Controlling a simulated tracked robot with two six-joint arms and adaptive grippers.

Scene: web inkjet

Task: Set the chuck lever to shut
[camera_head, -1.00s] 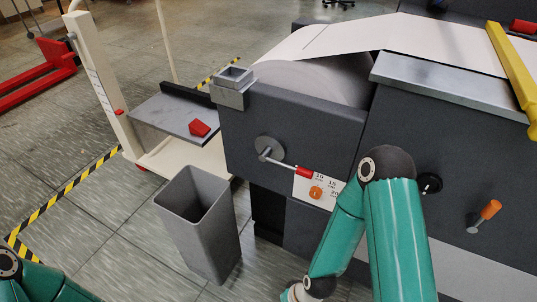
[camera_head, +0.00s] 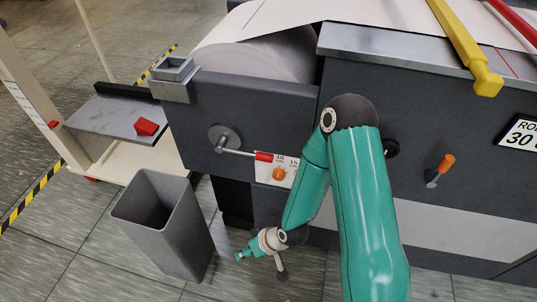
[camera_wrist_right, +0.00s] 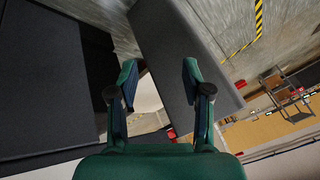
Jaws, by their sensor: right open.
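A lever with a red grip (camera_head: 264,156) sticks out to the right from a round grey hub (camera_head: 225,138) on the dark machine front. Its rod slopes slightly down, and the grip overlaps the top left of a white number plate (camera_head: 290,163). A second lever with an orange grip (camera_head: 445,163) points up and right on the panel further right. I cannot read a lever label. My right gripper (camera_head: 261,262) hangs low before the machine, below the red-grip lever and apart from it. In the right wrist view its fingers (camera_wrist_right: 159,75) are spread and empty. My left gripper is out of view.
A grey open bin (camera_head: 163,235) stands left of my right gripper. A white cart with a grey shelf (camera_head: 112,125) holding a red block (camera_head: 146,128) stands further left. An orange knob (camera_head: 278,174) sits on the number plate. A yellow bar (camera_head: 466,50) lies on top of the machine.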

